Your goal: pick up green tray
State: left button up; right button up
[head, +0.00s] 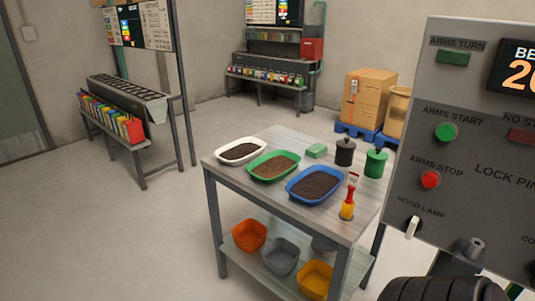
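The green tray (250,171) sits on the grey table between a white tray and a blue tray, and holds brown granular material. It looks flat on the table top and apart from any gripper. Neither of my grippers shows in the head view.
Bowls stand below. A control panel (470,190) blocks the right.

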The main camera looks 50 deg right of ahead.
aim_at(275, 166)
jog(key=z, duration=1.65)
jog(key=i+j+z, duration=0.1)
jog(key=i+j, duration=0.15)
jog(key=i+j+z, duration=0.1)
jog(key=j, duration=0.25)
jog(key=i+j+z, duration=0.1)
jog(key=i+j, duration=0.2)
jog(key=i+j+z, duration=0.1)
jog(key=j, duration=0.25)
jog(key=i+j+z, duration=0.15)
jog(key=i+j, duration=0.15)
jog(key=i+j+z, duration=0.1)
jog(key=j, duration=0.3)
